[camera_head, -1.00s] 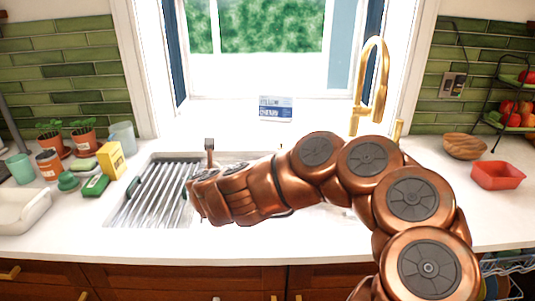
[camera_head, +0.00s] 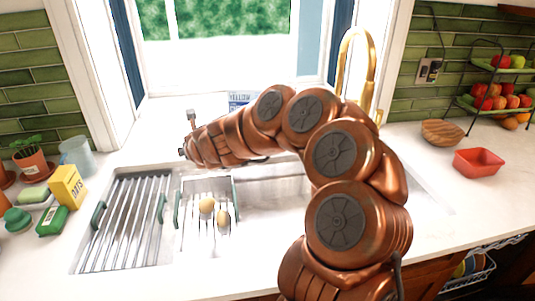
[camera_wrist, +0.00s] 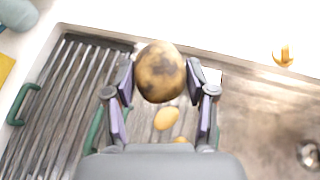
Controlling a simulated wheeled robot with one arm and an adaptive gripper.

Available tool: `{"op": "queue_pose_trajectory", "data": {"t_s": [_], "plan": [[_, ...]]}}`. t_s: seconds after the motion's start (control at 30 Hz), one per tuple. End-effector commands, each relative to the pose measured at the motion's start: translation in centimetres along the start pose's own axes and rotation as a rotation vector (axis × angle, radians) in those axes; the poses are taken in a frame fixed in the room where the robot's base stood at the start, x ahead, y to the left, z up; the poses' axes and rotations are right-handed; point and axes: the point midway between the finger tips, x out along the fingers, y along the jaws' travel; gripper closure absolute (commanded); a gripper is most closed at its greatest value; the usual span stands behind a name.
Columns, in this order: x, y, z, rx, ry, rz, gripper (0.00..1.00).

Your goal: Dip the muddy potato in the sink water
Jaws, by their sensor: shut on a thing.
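In the wrist view a round yellow-brown potato (camera_wrist: 160,72) with dark muddy patches sits between the two fingers of my gripper (camera_wrist: 160,82), held over the sink's back edge. In the head view my gripper (camera_head: 186,152) is at the back of the sink, seen from behind my arm; the held potato is hidden there. The sink (camera_head: 262,210) is a wide pale basin, partly behind my arm. It looks wet, but the water level is hard to tell. Two cleaner yellow potatoes (camera_head: 206,205) (camera_head: 223,218) lie on a wire rack (camera_head: 192,238) in its left part.
A slatted drying rack (camera_head: 125,220) covers the sink's left end. A gold tap (camera_head: 370,70) rises behind. A red tray (camera_head: 478,162) and wooden bowl (camera_head: 442,132) are at right.

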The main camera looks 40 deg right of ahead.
Motion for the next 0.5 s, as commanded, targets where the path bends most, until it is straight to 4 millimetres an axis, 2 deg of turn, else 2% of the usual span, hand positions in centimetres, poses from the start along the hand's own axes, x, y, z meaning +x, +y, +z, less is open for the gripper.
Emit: {"op": "queue_pose_trajectory", "data": {"t_s": [0.03,0.37,0.5], "plan": [[0.2,-1.3,0.6,-0.010,0.014,0.003,0.83],[1.7,-5.7,1.3,-0.078,0.116,0.107,0.83],[2.0,-8.5,1.5,-0.131,0.172,0.172,0.83]]}}
